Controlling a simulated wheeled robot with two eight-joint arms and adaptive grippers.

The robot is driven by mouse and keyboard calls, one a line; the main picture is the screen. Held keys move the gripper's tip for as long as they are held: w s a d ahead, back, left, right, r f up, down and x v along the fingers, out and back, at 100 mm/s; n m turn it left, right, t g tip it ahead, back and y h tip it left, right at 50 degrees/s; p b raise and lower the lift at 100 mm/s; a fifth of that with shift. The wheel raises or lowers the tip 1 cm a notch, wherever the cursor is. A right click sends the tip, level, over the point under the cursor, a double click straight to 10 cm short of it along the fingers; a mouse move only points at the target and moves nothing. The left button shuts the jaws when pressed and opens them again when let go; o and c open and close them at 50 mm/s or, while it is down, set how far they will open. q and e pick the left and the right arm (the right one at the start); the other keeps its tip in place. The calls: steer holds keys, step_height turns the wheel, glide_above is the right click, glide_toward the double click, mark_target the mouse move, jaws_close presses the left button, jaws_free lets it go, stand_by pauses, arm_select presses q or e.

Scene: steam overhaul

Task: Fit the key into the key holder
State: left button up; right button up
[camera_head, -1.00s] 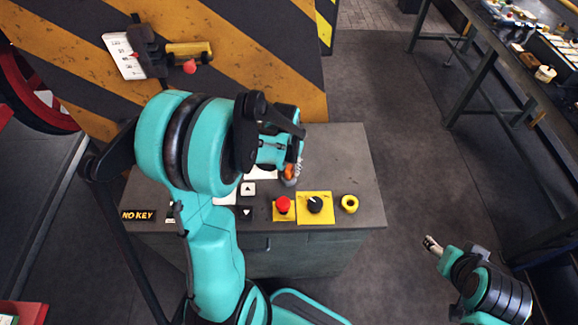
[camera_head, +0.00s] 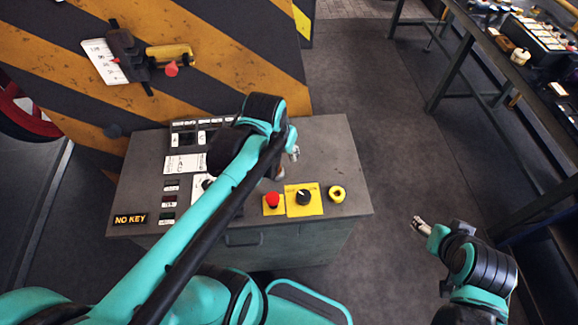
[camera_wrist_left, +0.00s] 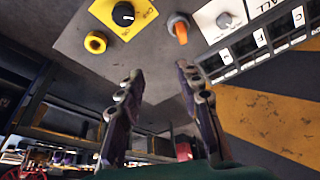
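The control panel (camera_head: 335,135) carries a lit NO KEY sign (camera_head: 130,219) at its left front. A yellow ring with a dark centre (camera_head: 337,193) sits at the panel's right; it may be the key holder. It also shows in the left wrist view (camera_wrist_left: 95,42). An orange handle on a grey round base (camera_wrist_left: 179,29) stands on the panel; I cannot tell whether it is the key. My left gripper (camera_head: 293,152) is over the panel's back part, partly hidden by its arm. In the wrist view its fingers (camera_wrist_left: 160,75) are apart and empty. My right gripper (camera_head: 419,226) hangs right of the panel.
A red button (camera_head: 272,200) and a black knob on a yellow plate (camera_head: 303,197) sit left of the ring. A striped wall (camera_head: 225,75) with a yellow-handled lever (camera_head: 170,52) rises behind. A workbench (camera_head: 490,60) stands right, with bare floor between.

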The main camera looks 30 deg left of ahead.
arm_select(q)
steer(key=s+d+r+m+t, duration=0.1)
steer(key=s+d+t, duration=0.2)
steer(key=s+d, duration=0.1)
steer(key=shift+s+d, duration=0.35)
steer(key=shift+s, duration=0.25)
step_height(320, 180, down, 11)
steer(key=b, duration=1.1)
steer(key=shift+f, duration=0.1)
stand_by(0.4)
